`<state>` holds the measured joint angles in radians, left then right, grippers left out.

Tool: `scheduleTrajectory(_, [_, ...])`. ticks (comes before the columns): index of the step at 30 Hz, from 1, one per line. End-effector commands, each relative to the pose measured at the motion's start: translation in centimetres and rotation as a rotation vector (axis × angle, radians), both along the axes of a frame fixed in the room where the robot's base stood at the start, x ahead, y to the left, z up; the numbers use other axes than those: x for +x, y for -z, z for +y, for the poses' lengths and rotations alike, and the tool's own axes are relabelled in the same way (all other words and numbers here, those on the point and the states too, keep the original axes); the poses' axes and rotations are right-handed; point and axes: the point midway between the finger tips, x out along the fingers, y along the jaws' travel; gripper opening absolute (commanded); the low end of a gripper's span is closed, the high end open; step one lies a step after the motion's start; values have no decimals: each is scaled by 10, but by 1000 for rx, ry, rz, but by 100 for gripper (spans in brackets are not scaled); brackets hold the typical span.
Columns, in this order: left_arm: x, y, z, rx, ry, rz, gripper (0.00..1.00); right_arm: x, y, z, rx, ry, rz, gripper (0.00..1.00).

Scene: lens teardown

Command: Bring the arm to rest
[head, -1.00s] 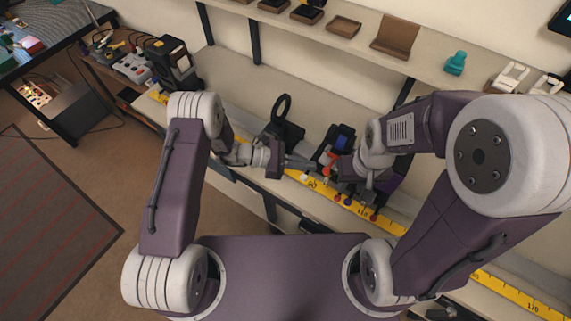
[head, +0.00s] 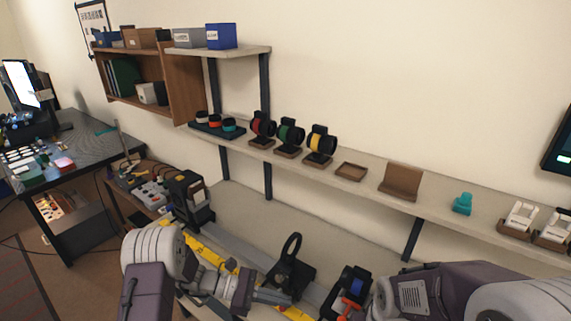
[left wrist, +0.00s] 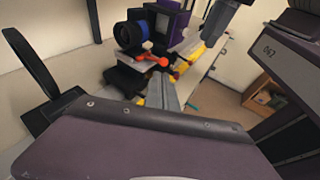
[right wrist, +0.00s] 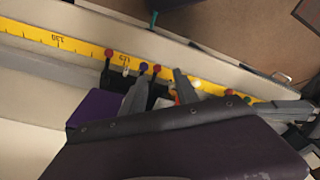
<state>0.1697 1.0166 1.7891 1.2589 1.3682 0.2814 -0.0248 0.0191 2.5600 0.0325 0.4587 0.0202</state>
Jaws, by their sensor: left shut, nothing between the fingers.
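My left gripper (head: 272,297) is at the bottom of the head view, over the bench by the yellow scale. In the left wrist view its fingers (left wrist: 162,92) are together and empty, pointing toward a black mount with a blue-ringed part and an orange lever (left wrist: 148,61). My right arm enters the head view at lower right, but its gripper is hidden there. In the right wrist view the right fingers (right wrist: 160,92) stand apart above the bench, close to the yellow scale (right wrist: 80,47). I cannot make out anything held between them.
A black ring stand (head: 290,265) and the orange-levered mount (head: 346,292) stand close to my left gripper. A black boxy device (head: 190,198) is at the bench's left end. The wall shelf (head: 350,183) above carries wheels, trays and a teal part (head: 462,203).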

Motion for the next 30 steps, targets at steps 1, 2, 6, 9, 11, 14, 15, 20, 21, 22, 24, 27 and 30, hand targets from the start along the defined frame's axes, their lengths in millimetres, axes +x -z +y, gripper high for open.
scheduleTrajectory(1, [6,-25,-6,10,20,-66,0,0,-1,0,0,0,0,36])
scheduleTrajectory(2, [3,-42,-10,18,42,-100,0,0,-1,0,0,0,0,36])
scheduleTrajectory(6, [-59,-81,-11,211,272,-267,0,0,0,0,0,0,0,36])
scheduleTrajectory(9, [-109,-73,19,446,477,-430,0,0,0,0,0,0,0,36])
scheduleTrajectory(11, [-132,-63,48,598,611,-547,0,0,0,0,0,0,0,36])
scheduleTrajectory(14, [-151,-45,102,824,842,-748,0,0,0,0,0,0,0,36])
scheduleTrajectory(15, [-153,-39,119,887,922,-812,0,0,0,0,0,0,0,36])
scheduleTrajectory(20, [-144,-22,158,1012,1152,-994,0,0,0,0,0,0,0,36])
scheduleTrajectory(21, [-136,-23,160,1030,1169,-1029,0,0,0,0,0,0,0,36])
scheduleTrajectory(22, [-132,-23,160,1039,1171,-1046,0,0,0,0,0,0,0,36])
scheduleTrajectory(24, [-129,-23,160,1043,1175,-1062,0,0,0,0,0,0,0,36])
scheduleTrajectory(27, [-129,-23,160,1041,1175,-1060,0,0,0,0,0,0,0,36])
scheduleTrajectory(30, [-129,-23,160,1041,1174,-1059,0,0,0,0,0,0,0,36])
